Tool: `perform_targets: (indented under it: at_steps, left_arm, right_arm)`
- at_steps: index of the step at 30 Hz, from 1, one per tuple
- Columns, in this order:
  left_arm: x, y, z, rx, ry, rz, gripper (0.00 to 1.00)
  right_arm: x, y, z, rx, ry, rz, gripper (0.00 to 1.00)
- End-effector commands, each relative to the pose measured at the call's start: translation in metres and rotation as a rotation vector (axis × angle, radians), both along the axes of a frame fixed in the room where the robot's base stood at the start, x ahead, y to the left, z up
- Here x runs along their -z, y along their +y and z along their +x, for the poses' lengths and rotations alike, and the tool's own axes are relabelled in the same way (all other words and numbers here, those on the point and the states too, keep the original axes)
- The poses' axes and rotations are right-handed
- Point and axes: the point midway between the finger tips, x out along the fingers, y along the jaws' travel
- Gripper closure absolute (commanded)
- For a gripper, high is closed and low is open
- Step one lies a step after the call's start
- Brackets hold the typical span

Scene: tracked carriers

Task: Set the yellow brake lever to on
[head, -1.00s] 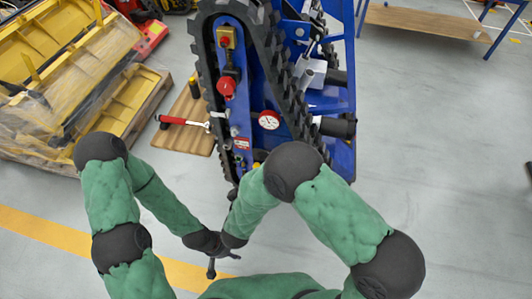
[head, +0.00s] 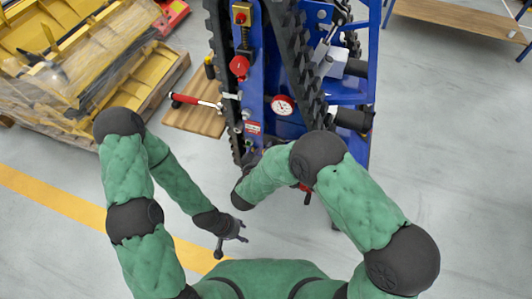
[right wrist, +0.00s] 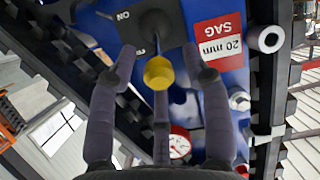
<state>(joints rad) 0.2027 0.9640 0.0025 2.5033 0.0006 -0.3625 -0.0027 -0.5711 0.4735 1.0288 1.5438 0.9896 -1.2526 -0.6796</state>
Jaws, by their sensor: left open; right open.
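The brake lever's yellow knob (right wrist: 158,72) sits on a thin rod from a dark pivot block (right wrist: 153,22) in the right wrist view. An "ON" label (right wrist: 124,15) is beside the block at upper left; another label below it is partly covered. My right gripper (right wrist: 158,60) is open, its fingers spread around the knob, without a clear grip on it. In the head view my right arm hides the lever. My left gripper (head: 233,236) is open and empty, low over the floor, away from the carrier.
The blue tracked carrier (head: 252,75) carries a red knob (head: 239,66) and a dial gauge (head: 283,105). A pallet with yellow parts (head: 75,60) is further left.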

Motion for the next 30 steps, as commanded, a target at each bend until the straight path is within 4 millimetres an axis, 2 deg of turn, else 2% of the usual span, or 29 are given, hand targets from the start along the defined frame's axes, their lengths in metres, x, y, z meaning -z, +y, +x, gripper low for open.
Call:
perform_targets:
  at_steps: [4,13,18,26,30]
  left_arm:
    - [0.0030,0.0000,0.0001,0.000,0.000,0.000,0.51]
    - [0.0028,0.0000,0.0001,0.000,0.000,0.000,0.51]
    - [0.0028,0.0000,0.0002,0.000,-0.001,0.000,0.51]
    - [0.0042,0.0000,0.0001,0.000,0.000,0.000,0.51]
    - [0.0111,0.0000,0.0002,0.000,0.000,0.000,0.51]
  right_arm:
    - [0.0034,-0.0026,0.0082,0.000,0.000,0.001,0.51]
    - [0.0030,-0.0028,0.0096,-0.001,-0.001,0.000,0.51]
    - [0.0030,-0.0026,0.0095,-0.001,-0.001,0.000,0.99]
    - [0.0029,-0.0020,0.0100,-0.001,-0.008,-0.001,1.00]
    - [0.0065,-0.0015,0.0089,-0.002,-0.035,-0.009,1.00]
